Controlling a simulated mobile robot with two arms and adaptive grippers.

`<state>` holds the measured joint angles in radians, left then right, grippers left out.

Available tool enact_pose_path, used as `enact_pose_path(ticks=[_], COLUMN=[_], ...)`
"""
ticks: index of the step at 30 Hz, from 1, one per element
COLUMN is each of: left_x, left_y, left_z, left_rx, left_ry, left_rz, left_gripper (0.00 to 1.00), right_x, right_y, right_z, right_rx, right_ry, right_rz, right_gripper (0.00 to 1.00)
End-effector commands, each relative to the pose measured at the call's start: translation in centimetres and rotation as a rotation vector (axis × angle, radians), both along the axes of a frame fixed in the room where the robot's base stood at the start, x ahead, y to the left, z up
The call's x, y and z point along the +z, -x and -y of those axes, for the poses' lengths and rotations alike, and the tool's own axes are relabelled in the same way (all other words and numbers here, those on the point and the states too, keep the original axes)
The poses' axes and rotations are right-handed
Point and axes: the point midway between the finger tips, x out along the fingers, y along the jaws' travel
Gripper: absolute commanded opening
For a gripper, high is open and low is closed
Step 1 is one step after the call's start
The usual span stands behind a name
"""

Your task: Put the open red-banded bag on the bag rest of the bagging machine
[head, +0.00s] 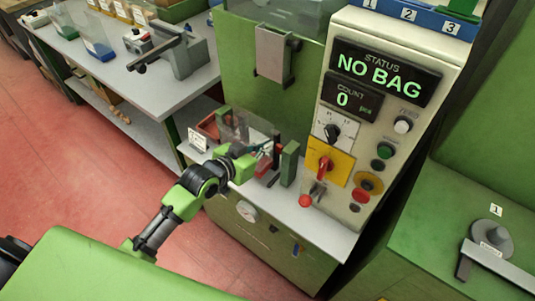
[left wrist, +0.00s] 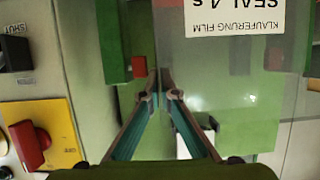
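My left gripper (head: 267,149) reaches over the work surface of the bagging machine (head: 325,235), among green posts. In the left wrist view its fingertips (left wrist: 162,77) come together at the edge of a clear sheet. I take this sheet to be the open red-banded bag (left wrist: 255,75); the film is hard to make out. In the head view clear film (head: 238,126) shows just behind the gripper, with red patches near it. The bag rest seems to be between the green posts (head: 289,163), partly hidden by my gripper. My right gripper is not in view.
The status display (head: 383,70) reads NO BAG. A control panel with a red switch (head: 325,166) stands right of the gripper. A red-knobbed lever (head: 306,200) is at the front edge. A grey bench (head: 110,65) with a press stands at the back left.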

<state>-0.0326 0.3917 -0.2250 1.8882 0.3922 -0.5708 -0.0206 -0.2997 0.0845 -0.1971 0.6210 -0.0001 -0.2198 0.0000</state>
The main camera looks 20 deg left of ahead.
Motion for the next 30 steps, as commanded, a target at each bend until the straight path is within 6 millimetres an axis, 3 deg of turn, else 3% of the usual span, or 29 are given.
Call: enact_pose_path(ticks=[3, 9, 20, 23, 30], left_x=[-1.1, -3.8, -4.2, -4.2, -4.2], left_y=[-0.3, -0.2, -0.2, -0.2, -0.2], left_z=[1.0, 0.8, 0.8, 0.8, 0.8], left_rx=[-0.001, 0.000, -0.002, -0.002, -0.002], left_ry=[0.002, -0.002, -0.001, -0.001, -0.001], left_rz=[-0.001, -0.002, 0.000, 0.000, 0.000], left_gripper=[0.00, 0.00, 0.00, 0.19, 0.21], right_x=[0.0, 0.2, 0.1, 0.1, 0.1], right_y=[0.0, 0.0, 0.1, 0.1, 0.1], right_z=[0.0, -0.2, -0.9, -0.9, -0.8], right_rx=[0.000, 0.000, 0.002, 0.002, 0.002], right_ry=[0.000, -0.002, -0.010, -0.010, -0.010], right_rz=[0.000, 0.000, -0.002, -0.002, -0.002], right_gripper=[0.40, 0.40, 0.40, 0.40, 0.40])
